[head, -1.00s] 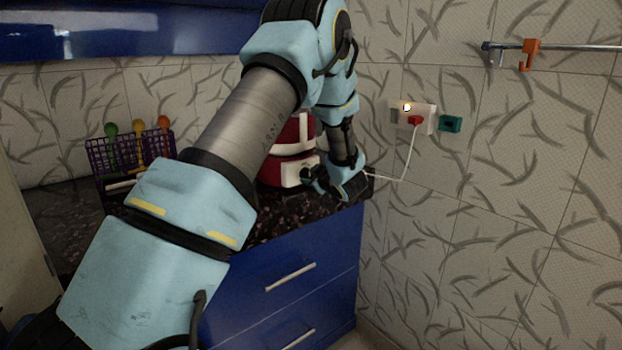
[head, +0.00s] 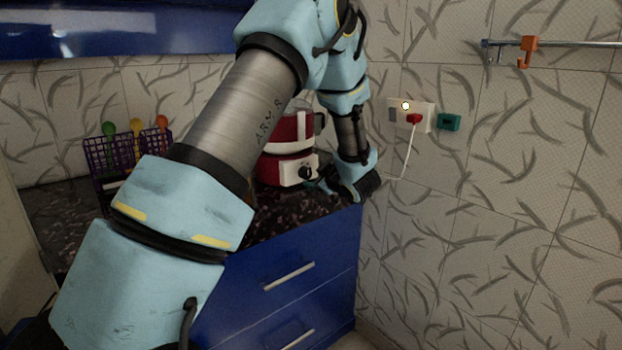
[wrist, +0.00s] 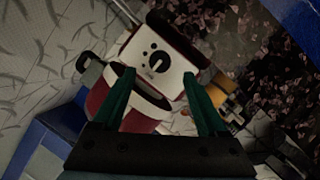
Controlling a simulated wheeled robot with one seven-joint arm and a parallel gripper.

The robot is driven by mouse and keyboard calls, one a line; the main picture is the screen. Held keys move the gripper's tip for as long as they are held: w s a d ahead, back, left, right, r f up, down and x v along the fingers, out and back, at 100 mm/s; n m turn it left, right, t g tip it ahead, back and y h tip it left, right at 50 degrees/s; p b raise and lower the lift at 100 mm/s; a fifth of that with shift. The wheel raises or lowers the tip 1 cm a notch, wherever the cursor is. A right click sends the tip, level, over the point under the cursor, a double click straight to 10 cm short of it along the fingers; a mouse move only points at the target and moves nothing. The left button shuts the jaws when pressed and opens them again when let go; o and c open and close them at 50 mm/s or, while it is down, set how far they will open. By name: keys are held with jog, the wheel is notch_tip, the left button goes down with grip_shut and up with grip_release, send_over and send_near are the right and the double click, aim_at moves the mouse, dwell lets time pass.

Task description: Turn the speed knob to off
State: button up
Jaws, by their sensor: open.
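The red and white appliance (head: 288,158) stands on the dark speckled counter, partly behind my arm. Its black speed knob (head: 306,173) is on the white front panel, and it also shows in the wrist view (wrist: 158,62) with a pale pointer line and small marks around it. My gripper (head: 318,186) is just right of and in front of the panel. In the wrist view its two green fingers (wrist: 158,82) are spread apart with nothing between them, apart from the knob.
A purple rack (head: 112,160) with coloured-handled utensils stands on the counter at the left. A wall socket (head: 410,115) with a red plug and white cord is at the right, with a glowing light. Blue drawers (head: 290,280) are below the counter.

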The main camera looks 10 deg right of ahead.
jog(key=v, duration=0.5)
jog(key=shift+s+r+b, duration=0.1)
jog(key=shift+s+b, duration=0.2)
jog(key=shift+b, duration=0.05)
jog(key=a+r+m+g+h+p, duration=0.15)
jog(key=a+m+g+h, duration=0.3)
jog(key=a, duration=0.45)
jog(key=s+a+f+m+g+y+p, duration=0.1)
jog(key=s+a+m+g, duration=0.5)
jog(key=s+a, duration=1.3)
jog(key=s+f+g+p, duration=0.1)
jog(key=s+g, duration=0.1)
jog(key=s, duration=0.1)
jog(key=shift+a+f+y, duration=0.2)
jog(key=shift+f+y, duration=0.05)
jog(key=shift+y, duration=0.1)
